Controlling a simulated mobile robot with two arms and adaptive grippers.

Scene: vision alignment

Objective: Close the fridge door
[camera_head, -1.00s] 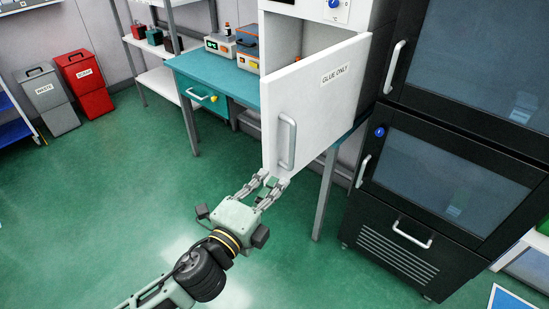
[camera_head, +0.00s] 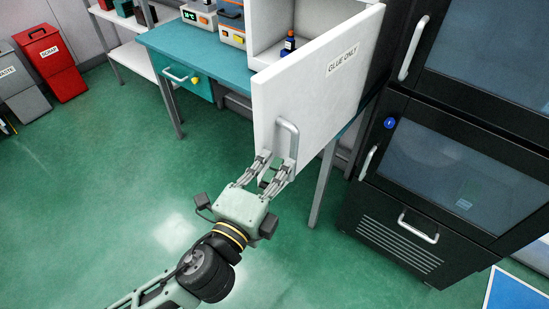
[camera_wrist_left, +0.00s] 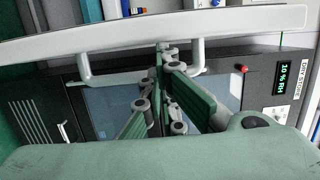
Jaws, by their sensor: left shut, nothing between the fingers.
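The white fridge door (camera_head: 330,95), labelled "GLUE ONLY", stands open. Its grey bar handle (camera_head: 290,140) is on the face toward me, near the left edge. Behind it I see part of the pale cabinet interior (camera_head: 277,52), with a small dark-blue bottle (camera_head: 289,44) inside. My left gripper (camera_head: 275,167) is shut and empty, at the lower end of the handle. In the left wrist view, the fingers (camera_wrist_left: 165,75) reach up to the handle (camera_wrist_left: 110,76), between its two posts; I cannot tell whether they touch it. My right gripper is not in view.
A black cabinet (camera_head: 400,250) with glass doors stands right of the fridge. A teal bench (camera_head: 190,50) with several instruments is behind to the left. Red (camera_head: 50,62) and grey (camera_head: 20,90) bins stand at the far left. Green floor in front is clear.

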